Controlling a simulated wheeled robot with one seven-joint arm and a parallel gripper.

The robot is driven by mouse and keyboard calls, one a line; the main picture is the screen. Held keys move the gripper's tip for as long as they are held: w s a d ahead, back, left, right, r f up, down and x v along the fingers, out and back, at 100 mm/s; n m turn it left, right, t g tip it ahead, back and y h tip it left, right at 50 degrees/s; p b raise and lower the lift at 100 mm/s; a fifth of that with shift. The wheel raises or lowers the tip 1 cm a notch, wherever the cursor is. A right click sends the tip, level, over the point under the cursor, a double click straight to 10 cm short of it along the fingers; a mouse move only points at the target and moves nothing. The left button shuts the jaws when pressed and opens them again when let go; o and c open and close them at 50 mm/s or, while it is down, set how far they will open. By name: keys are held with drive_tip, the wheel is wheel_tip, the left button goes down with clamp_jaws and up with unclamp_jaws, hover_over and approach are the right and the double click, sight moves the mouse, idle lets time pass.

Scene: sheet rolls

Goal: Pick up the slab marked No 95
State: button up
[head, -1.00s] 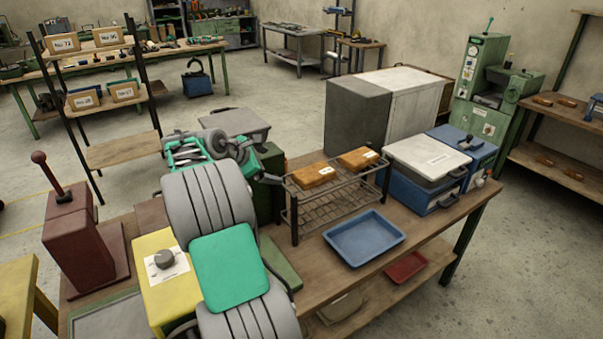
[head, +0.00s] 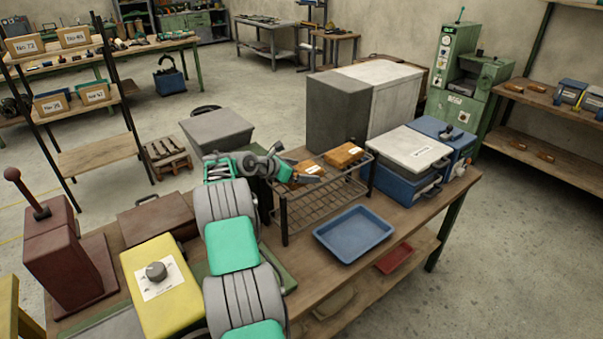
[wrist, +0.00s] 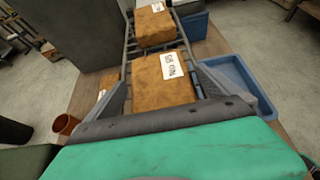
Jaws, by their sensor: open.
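Two orange-brown slabs lie on top of a wire rack (head: 326,200). The near slab (wrist: 160,88) fills the middle of the wrist view. Its white label (wrist: 172,65) is upside down there and seems to read No 95. The near slab also shows in the head view (head: 310,168), partly hidden by my gripper. The far slab (head: 343,155) lies to its right; its label is too small to read. My gripper (wrist: 160,80) is open, with one finger on each side of the near slab. I cannot tell whether the fingers touch it.
A blue tray (head: 353,234) lies in front of the rack on the bench. A blue box with a pale lid (head: 410,150) stands to the right. A large grey cabinet (head: 365,105) stands behind. A yellow control box (head: 162,285) is at the left.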

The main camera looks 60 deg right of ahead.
drive_tip(key=shift+c, duration=0.4)
drive_tip(key=shift+r, duration=0.1)
drive_tip(key=c, duration=1.8)
